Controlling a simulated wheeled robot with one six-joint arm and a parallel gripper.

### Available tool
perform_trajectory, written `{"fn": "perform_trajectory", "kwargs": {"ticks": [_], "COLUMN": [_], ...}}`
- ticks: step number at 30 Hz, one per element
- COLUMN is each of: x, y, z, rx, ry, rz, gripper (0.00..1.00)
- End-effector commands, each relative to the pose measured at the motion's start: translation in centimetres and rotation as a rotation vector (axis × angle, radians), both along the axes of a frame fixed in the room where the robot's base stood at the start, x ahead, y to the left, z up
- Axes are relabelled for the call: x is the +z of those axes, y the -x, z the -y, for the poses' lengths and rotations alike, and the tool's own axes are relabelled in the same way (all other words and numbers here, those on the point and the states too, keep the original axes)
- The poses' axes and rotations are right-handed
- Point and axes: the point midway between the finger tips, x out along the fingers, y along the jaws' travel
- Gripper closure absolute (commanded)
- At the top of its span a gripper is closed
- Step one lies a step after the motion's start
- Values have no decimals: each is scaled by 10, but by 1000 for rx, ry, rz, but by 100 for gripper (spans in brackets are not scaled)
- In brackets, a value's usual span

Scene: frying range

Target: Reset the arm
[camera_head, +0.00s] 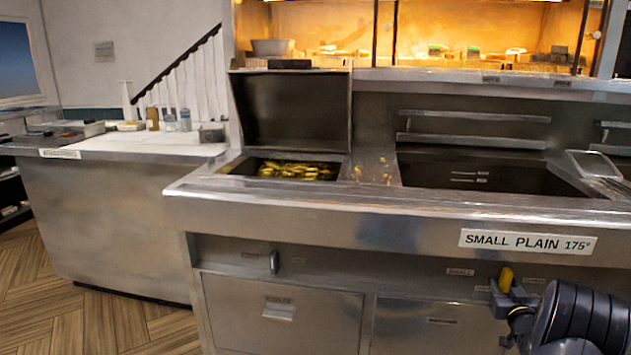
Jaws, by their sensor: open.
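My gripper (508,296) is at the lower right, in front of the steel fryer front (420,285). It is dark grey, and its jaws are open. A small upright yellow piece (506,279) shows right at the jaws. I cannot tell whether it is on the panel behind or touches the jaws. My dark, ribbed arm comes in from the lower right corner and hides part of the cabinet front.
The fryer has a left well (295,170) with yellow pieces and a raised lid (291,110), and a larger dark well (485,177). A "SMALL PLAIN 175°" label (528,243) is on its front edge. A counter (110,215) stands left; wooden floor (90,315) is clear.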

Motion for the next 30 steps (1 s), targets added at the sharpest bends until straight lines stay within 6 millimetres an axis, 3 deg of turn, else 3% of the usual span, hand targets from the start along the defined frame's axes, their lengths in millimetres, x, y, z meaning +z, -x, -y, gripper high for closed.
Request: {"fn": "perform_trajectory", "kwargs": {"ticks": [18,30], "x": [0,0], "y": [1,1], "z": [0,0], "rx": [1,1], "ry": [521,659], "rz": [-123,-158], "gripper": [58,58]}}
